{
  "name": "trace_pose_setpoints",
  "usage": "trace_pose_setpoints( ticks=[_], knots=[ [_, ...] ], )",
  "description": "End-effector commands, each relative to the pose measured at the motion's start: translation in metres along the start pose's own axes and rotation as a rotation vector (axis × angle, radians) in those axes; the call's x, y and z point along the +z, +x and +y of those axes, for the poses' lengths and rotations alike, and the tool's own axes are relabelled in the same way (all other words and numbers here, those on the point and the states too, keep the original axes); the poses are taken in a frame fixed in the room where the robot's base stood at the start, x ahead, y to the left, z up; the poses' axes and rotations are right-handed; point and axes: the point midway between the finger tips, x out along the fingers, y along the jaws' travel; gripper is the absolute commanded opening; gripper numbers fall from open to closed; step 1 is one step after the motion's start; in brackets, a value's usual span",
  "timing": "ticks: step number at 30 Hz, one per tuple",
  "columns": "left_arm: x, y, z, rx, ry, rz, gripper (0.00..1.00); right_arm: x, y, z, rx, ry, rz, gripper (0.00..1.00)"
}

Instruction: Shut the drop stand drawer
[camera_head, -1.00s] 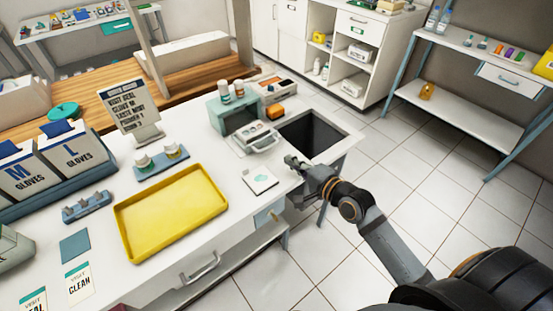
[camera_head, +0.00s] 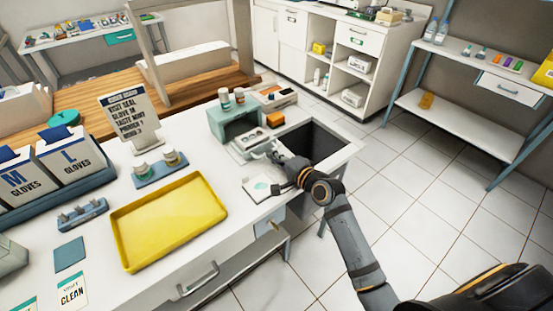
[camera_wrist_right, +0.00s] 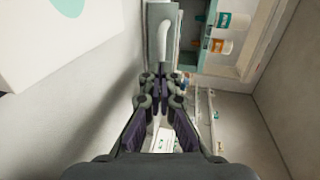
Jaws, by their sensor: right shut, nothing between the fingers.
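The teal drop stand (camera_head: 237,120) stands on the white counter with two small bottles on top. Its drawer (camera_head: 249,141) is pulled out toward the front and holds small pale items. My right gripper (camera_head: 276,153) is shut and empty, close beside the drawer's front handle; whether it touches cannot be told. My left gripper is out of view.
A dark open well (camera_head: 318,143) lies right of the drawer. A white card (camera_head: 262,187) lies on the counter in front. The yellow tray (camera_head: 170,220), a bottle rack (camera_head: 161,170) and a sign (camera_head: 130,115) stand to the left.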

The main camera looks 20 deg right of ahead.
Motion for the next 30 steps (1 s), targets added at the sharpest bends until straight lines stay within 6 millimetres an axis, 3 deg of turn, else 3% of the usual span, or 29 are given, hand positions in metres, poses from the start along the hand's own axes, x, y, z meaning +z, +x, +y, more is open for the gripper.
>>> trace_pose_setpoints(
  ticks=[6, 12, 17, 30],
  knots=[
    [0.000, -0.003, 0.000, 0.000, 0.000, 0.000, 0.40, 0.000, 0.059, -0.015, -0.004, 0.004, -0.002, 0.00],
    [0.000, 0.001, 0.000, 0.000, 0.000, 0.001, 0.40, -0.001, 0.097, -0.022, -0.001, 0.002, -0.002, 0.00],
    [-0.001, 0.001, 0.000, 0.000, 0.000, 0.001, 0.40, 0.000, 0.105, -0.024, 0.000, 0.000, -0.002, 0.00],
    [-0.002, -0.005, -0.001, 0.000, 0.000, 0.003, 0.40, 0.000, 0.104, -0.029, -0.003, 0.001, -0.002, 0.00]
  ],
)
